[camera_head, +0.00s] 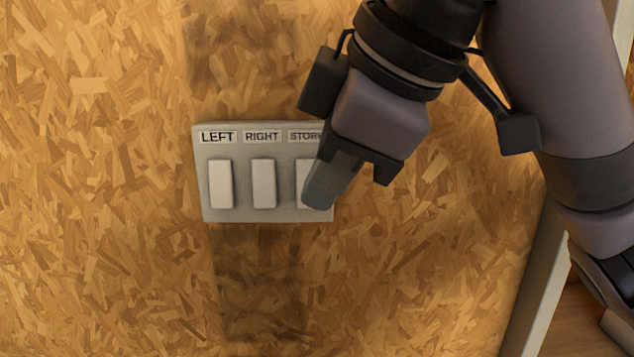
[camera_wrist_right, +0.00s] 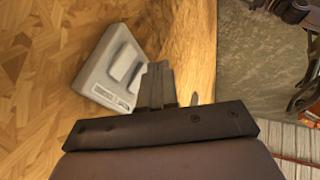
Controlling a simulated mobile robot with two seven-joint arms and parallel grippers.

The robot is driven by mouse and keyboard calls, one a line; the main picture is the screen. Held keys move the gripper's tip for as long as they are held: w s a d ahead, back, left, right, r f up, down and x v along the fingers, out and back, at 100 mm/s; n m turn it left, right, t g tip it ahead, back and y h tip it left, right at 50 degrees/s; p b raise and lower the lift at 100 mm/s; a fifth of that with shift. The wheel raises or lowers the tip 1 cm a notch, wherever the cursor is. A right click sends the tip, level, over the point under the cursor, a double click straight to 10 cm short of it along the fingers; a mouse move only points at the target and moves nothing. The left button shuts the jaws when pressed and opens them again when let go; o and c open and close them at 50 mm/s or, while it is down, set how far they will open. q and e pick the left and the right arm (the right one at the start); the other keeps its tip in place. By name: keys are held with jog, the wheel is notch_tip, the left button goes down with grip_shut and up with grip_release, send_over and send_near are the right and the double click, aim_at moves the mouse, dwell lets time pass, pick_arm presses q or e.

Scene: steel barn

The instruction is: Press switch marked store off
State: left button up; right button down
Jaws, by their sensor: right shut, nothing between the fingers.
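A grey switch plate (camera_head: 237,214) with three pale rocker switches is fixed to the chipboard wall in the head view. The labels above read LEFT, RIGHT and STORE, the last partly covered. The store switch (camera_head: 301,180) is the rightmost, and its right part is hidden behind my right gripper (camera_head: 318,201). My right gripper is shut and empty, its fingertips in front of that switch; I cannot tell whether they touch it. In the right wrist view the plate (camera_wrist_right: 98,77) lies left of the fingers (camera_wrist_right: 157,88), which cover one end of it. My left gripper is not in view.
The left switch (camera_head: 221,184) and the right switch (camera_head: 263,184) sit close beside the store switch. The chipboard wall (camera_head: 100,200) is clear around the plate. A pale upright edge (camera_head: 540,275) stands at the lower right of the head view.

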pick_arm(q)
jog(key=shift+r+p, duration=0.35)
jog(key=shift+p, duration=0.05)
pick_arm(e)
jog(key=w, duration=0.1)
jog(key=w+f, duration=0.1)
jog(key=w, duration=0.1)
jog(key=w+f, duration=0.1)
jog(key=w, duration=0.1)
jog(key=shift+a+f, duration=0.15)
jog(key=shift+a, duration=0.2)
